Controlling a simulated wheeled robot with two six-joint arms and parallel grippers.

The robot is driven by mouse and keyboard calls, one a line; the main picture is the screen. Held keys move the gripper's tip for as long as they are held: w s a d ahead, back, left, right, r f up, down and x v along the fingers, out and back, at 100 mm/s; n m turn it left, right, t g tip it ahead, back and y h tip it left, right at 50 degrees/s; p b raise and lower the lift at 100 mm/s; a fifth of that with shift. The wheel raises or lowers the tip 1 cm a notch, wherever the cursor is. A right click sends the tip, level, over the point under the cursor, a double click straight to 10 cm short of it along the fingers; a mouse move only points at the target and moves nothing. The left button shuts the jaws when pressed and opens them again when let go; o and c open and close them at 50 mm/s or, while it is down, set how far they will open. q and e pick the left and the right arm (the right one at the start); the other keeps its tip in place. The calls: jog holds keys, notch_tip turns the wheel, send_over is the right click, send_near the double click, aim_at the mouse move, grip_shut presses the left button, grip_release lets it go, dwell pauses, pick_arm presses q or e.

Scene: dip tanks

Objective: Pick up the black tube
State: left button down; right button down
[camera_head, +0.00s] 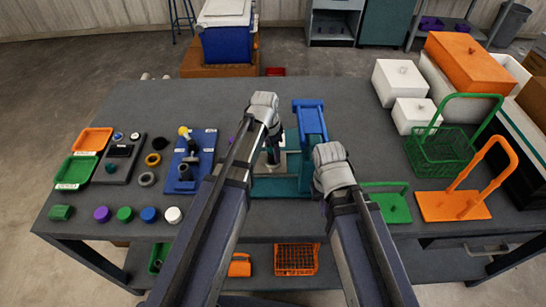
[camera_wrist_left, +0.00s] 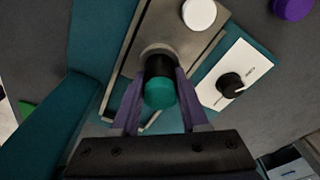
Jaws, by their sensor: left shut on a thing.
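The black tube (camera_wrist_left: 160,66) has a teal end facing the left wrist camera. My left gripper (camera_wrist_left: 158,84) is shut on it, with one purple finger on each side. The tube's far end is at a round fitting on the metal plate (camera_wrist_left: 184,48) of a teal machine; I cannot tell whether it is seated or just above. In the head view my left gripper (camera_head: 272,143) is over the teal machine (camera_head: 283,187), with the tube partly hidden. My right gripper (camera_head: 322,198) is low, right of the machine; its fingers are not clear.
A blue upright (camera_head: 309,122) rises just right of the left gripper. A black knob (camera_wrist_left: 230,86) and a white round cap (camera_wrist_left: 199,14) are close to the tube. Left are a blue rack (camera_head: 203,141) and several coloured caps. A green basket (camera_head: 440,154) stands right.

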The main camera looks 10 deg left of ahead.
pick_arm(q)
jog(key=shift+r, duration=0.1)
pick_arm(e)
jog(key=shift+r, duration=0.15)
